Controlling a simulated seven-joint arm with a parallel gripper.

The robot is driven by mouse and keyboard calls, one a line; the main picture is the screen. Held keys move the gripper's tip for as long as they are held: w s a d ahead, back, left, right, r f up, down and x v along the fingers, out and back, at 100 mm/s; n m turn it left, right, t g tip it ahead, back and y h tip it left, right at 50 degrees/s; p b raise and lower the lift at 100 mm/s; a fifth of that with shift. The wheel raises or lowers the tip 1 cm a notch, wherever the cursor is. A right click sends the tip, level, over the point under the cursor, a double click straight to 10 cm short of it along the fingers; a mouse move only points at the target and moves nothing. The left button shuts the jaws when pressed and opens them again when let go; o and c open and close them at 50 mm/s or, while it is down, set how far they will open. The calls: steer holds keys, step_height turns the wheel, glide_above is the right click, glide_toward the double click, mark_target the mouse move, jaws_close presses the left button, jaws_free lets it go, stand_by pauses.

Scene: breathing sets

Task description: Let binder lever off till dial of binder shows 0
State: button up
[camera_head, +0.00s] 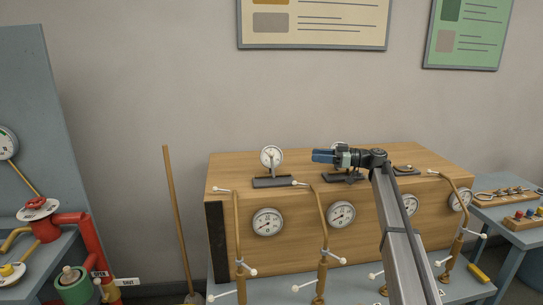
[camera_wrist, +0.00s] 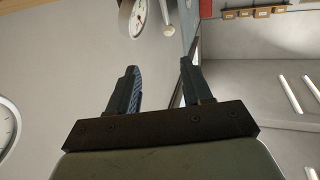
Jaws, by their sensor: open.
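No label marks which thing is the binder, and I cannot tell which lever or dial belongs to it. On top of a wooden crate (camera_head: 300,172) stands a round white dial (camera_head: 272,157) on a dark base. Several more dials, such as a left front dial (camera_head: 267,222) and a middle front dial (camera_head: 341,214), sit on the crate's front, beside bent brass pipes with white-tipped handles. My gripper (camera_head: 318,156) is open and points left above the crate top, right of the top dial. In the wrist view its two fingers (camera_wrist: 157,75) are apart with nothing between them.
My arm hides part of the crate's right front and another device on its top. A broom handle (camera_head: 177,215) leans on the wall left of the crate. Red pipework (camera_head: 80,230) stands at far left. A blue side table (camera_head: 520,233) is at right. The wall above is clear up to the posters.

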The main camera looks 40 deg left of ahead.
mark_target(271, 153)
steer(key=shift+g+h, duration=0.3)
steer(key=shift+g, duration=0.3)
steer(key=x, duration=1.7)
steer(key=shift+s+a, duration=0.1)
steer(key=shift+s, duration=0.25)
steer(key=shift+c, duration=0.4)
jaws_close()
